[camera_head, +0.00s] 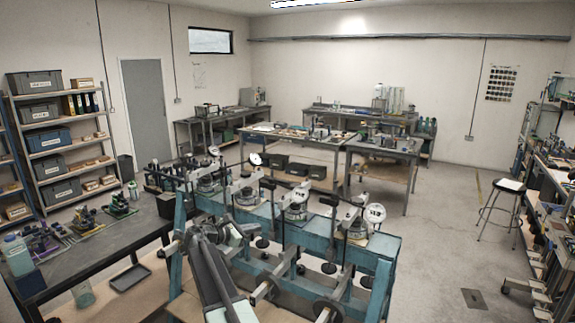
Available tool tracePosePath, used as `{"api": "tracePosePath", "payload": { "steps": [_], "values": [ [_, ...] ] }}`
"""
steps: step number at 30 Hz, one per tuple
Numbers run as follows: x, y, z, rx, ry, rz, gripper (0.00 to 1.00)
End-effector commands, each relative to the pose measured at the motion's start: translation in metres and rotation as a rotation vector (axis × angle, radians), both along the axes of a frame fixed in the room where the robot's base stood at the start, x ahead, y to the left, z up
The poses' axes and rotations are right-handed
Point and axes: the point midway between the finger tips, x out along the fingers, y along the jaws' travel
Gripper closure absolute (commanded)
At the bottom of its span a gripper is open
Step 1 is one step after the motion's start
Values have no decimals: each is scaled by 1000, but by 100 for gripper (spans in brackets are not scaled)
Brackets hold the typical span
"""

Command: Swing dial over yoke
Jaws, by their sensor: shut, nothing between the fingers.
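A teal lever-frame bench (384,250) stands in front of me with several loading stations in a row. White round dials stand on it: one at the right end (376,212), one near the middle (255,159) and one at the left (213,150). Metal yokes with upright rods rise over the cells; the right yoke (357,213) is close to the right dial. Which dial the task means, I cannot tell. My arm reaches up from the bottom, and my gripper (240,229) appears shut and empty before the stations. Its fingertips are small and hard to make out.
Lever beams with round weights (328,308) stick out toward me at the bottom. A dark workbench (95,245) with small devices is at the left. A stool (502,205) stands at the right. The floor right of the bench is mostly open.

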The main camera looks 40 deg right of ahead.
Motion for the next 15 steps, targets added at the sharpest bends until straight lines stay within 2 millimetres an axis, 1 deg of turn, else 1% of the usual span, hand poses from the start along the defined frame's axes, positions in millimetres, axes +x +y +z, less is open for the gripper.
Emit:
{"api": "tracePosePath", "payload": {
  "steps": [1,3,4,6,7,12,15],
  "values": [
    [9,-19,45,-56,75,10,100],
    [13,-34,71,-119,166,23,100],
    [14,-39,78,-139,194,26,100],
    [15,-46,89,-169,242,29,100],
    [15,-47,90,-177,253,30,100],
    [14,-51,88,-184,264,31,100],
    [14,-62,87,-183,263,30,100]
  ]
}}
